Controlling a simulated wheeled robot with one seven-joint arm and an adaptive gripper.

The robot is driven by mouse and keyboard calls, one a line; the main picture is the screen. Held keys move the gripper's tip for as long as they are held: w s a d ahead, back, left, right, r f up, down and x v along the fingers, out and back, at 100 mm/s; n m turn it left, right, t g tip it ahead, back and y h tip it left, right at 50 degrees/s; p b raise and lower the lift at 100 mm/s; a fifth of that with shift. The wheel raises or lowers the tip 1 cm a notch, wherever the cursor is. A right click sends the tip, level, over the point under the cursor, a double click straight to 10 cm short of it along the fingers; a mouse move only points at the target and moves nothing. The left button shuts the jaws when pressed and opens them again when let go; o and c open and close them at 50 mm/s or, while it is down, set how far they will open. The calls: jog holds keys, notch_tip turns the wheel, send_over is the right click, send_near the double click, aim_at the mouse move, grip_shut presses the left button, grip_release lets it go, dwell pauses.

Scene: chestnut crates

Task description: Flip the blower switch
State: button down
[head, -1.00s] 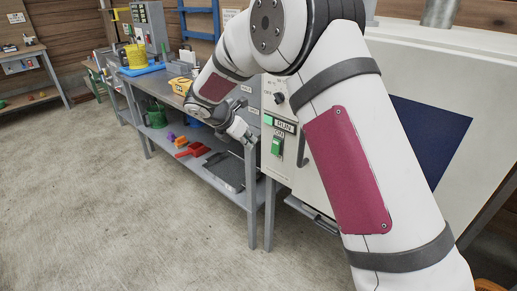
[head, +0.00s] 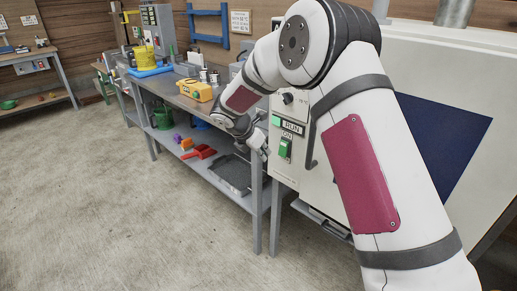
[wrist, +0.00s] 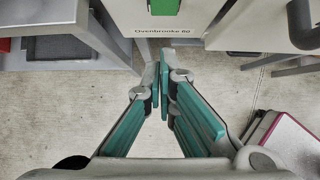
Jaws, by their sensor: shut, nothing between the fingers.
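A green rocker switch (head: 285,147) with an ON label above it sits on the front of the pale oven cabinet. I cannot read a blower label on it. Part of a green piece, likely this switch, shows at the top of the wrist view (wrist: 165,6), above the text "Ovenbrooke 80". My gripper (head: 262,148) is just left of the switch in the head view, apart from it. In the wrist view its teal-padded fingers (wrist: 164,82) are together and empty, below the green piece in the picture. My arm hides part of the cabinet.
A green RUN lamp (head: 276,121) and a black knob (head: 287,98) are above the switch. A dark door handle (head: 311,145) is close to its right. The floor in front is clear.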

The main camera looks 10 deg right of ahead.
aim_at(283, 149)
jog(key=w+d+f, duration=0.3)
jog(key=d, duration=0.1)
jog(key=shift+w+d+f+b, duration=0.15)
jog(key=shift+d+b, duration=0.2)
jog(key=shift+b, duration=0.05)
jog(key=shift+w+d+f+t+h+b, duration=0.35)
jog(key=shift+h+b, duration=0.35)
jog(key=shift+b, duration=0.4)
jog(key=shift+s+r, duration=0.1)
jog(key=shift+r, duration=0.15)
